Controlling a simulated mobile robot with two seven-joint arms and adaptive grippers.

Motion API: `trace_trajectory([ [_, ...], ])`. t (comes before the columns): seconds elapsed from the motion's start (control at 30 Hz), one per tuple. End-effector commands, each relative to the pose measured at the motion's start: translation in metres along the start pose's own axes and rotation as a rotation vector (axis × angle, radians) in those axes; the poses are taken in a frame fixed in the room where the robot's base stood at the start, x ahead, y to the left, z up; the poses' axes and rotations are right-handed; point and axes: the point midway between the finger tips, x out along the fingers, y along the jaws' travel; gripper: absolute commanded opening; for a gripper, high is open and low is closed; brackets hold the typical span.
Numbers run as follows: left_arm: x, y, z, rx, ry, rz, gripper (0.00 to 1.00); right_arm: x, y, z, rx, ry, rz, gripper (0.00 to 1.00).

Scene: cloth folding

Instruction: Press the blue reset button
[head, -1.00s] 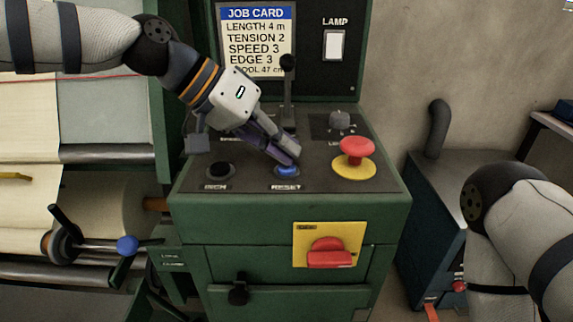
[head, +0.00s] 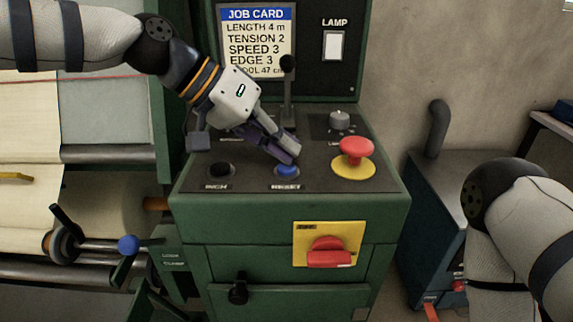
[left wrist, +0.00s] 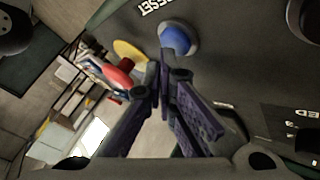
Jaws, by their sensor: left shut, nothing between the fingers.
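The blue reset button (head: 287,170) sits on the dark top panel of the green console, above its RESET label. My left gripper (head: 290,157) is shut and empty, its fingertips just behind the button in the head view. In the left wrist view the blue button (left wrist: 177,38) lies just beyond the shut fingertips (left wrist: 163,58). I cannot tell whether the tips touch it. My right arm shows at the right edge; its gripper is out of view.
A black INCH button (head: 219,169) is left of the blue one. A red mushroom button (head: 356,147) on a yellow base is to the right. A black-knobbed lever (head: 288,95) stands behind my gripper. A red switch (head: 330,252) is on the console front.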

Motion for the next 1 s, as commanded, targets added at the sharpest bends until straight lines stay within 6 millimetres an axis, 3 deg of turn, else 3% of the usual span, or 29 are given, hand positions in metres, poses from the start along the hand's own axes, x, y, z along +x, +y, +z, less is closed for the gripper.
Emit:
trace_trajectory([
  [0.43,-0.008,0.006,-0.006,0.003,0.003,-0.001,0.0,-0.004,0.0,-0.003,0.0,0.013,-0.001,0.47],
  [1.0,-0.042,0.031,-0.03,0.004,0.004,-0.002,0.0,-0.015,-0.001,-0.011,0.0,0.052,-0.002,0.47],
])
